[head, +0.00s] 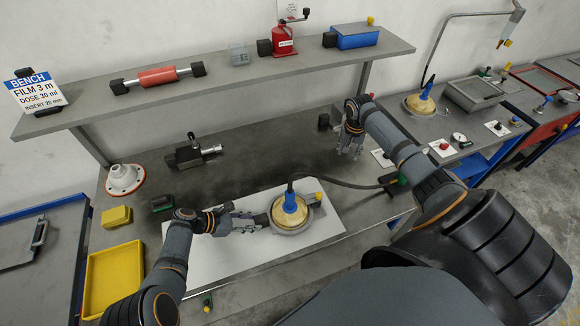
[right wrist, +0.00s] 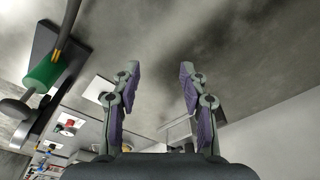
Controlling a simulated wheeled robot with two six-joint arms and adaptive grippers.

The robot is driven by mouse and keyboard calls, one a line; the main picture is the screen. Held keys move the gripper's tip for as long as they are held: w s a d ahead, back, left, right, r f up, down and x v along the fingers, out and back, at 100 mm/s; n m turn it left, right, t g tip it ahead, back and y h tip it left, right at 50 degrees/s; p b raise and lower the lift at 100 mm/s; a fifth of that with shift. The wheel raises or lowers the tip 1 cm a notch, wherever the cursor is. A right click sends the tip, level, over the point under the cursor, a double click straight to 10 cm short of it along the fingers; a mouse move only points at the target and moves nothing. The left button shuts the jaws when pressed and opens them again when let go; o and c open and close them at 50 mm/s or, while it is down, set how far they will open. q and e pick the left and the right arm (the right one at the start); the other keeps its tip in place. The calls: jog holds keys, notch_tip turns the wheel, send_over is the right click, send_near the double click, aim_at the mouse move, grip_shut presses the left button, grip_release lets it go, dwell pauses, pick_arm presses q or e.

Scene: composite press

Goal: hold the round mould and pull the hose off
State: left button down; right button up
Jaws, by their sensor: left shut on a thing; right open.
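The round mould (head: 318,221) is a grey ring with a tan, bagged middle, lying on a white sheet on the bench. A blue fitting (head: 291,203) stands on its middle. The dark hose (head: 345,184) leaves the fitting's top and runs right to a green valve (head: 394,187) at the bench edge. My left gripper (head: 262,221) is shut on the mould's left side; its fingertips are small in this view. My right gripper (head: 350,150) is open and empty above the bench, behind and right of the mould. It also shows in the right wrist view (right wrist: 157,82).
A yellow tray (head: 112,272) and a yellow block (head: 117,216) lie at the left. A dark tool (head: 193,153) and a white cone (head: 125,179) stand behind. A shelf (head: 220,72) overhangs the back. A second mould (head: 420,104) sits on the right bench.

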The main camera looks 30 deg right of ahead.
jog(key=a+r+m+g+y, duration=0.1)
jog(key=a+r+y, duration=0.1)
jog(key=a, duration=0.5)
jog(key=a+r+m+y, duration=0.1)
jog(key=a+r+y, duration=0.15)
jog(key=a, duration=0.55)
jog(key=g+y, duration=0.2)
jog(key=y, duration=0.1)
send_near(291, 192)
notch_tip(291, 192, down, 2)
jog(key=shift+w+x, duration=0.2)
jog(key=shift+x, duration=2.15)
jog(key=shift+w+x, duration=0.2)
jog(key=shift+x, duration=2.15)
jog(key=shift+d+f, duration=0.15)
jog(key=shift+d, duration=0.05)
grip_shut()
